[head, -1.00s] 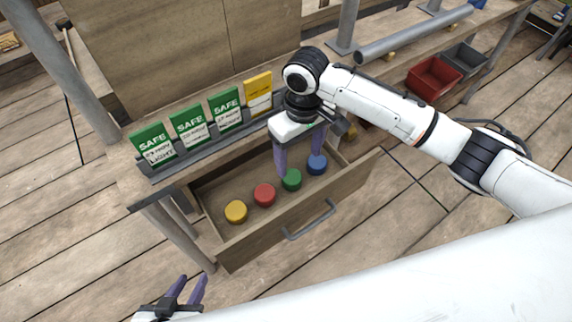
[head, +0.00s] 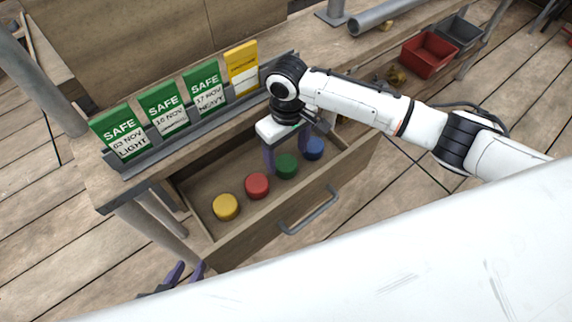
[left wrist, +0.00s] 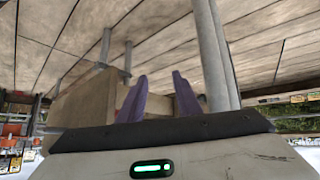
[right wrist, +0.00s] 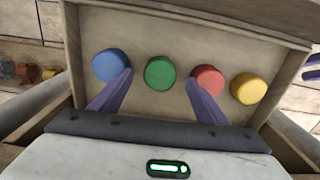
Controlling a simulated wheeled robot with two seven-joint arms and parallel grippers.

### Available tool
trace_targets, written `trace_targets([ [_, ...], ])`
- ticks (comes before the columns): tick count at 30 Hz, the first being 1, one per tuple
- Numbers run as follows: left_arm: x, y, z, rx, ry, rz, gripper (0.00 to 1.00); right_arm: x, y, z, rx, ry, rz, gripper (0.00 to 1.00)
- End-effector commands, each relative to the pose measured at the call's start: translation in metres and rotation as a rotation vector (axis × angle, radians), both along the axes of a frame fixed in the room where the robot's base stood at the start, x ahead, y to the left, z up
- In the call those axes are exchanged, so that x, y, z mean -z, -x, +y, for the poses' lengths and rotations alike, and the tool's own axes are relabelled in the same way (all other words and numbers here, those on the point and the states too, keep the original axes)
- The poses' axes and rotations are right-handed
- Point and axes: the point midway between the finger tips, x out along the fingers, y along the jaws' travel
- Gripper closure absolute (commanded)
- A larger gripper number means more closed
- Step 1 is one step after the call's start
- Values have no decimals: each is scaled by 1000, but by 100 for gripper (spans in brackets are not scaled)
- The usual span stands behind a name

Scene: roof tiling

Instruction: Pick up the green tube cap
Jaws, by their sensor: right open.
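The green tube cap (head: 286,166) sits in the open drawer between the red cap (head: 257,186) and the blue cap (head: 313,148). It also shows in the right wrist view (right wrist: 160,73). My right gripper (head: 286,168) is open over the drawer, its fingers pointing down around the green cap's place. In the right wrist view the right gripper (right wrist: 160,82) has the green cap between its spread fingertips, with no visible contact. The blue cap is by one finger and the red cap by the other. My left gripper (head: 187,270) is empty, its fingers apart, low beside the drawer; it shows in the left wrist view (left wrist: 160,82).
A yellow cap (head: 225,207) lies at the drawer's left end. The wooden drawer (head: 250,238) has a grey handle (head: 310,211). Green SAFE cards and a yellow card (head: 242,68) stand in a rack on the bench above. Red (head: 429,55) and grey bins stand at right.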

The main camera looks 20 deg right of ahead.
Motion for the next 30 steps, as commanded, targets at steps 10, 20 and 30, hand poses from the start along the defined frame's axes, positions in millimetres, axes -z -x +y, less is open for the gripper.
trace_targets([
  [10, 9, 1, 1, 1, 0, 1, 69, 39, 0, 2, -2, 0, 0, 31],
  [20, 7, 0, 2, 2, -2, -2, 69, 38, 0, 1, -1, 0, 0, 57],
  [30, 7, -1, 3, 2, -3, -4, 69, 37, 0, 1, -1, 0, 0, 75],
])
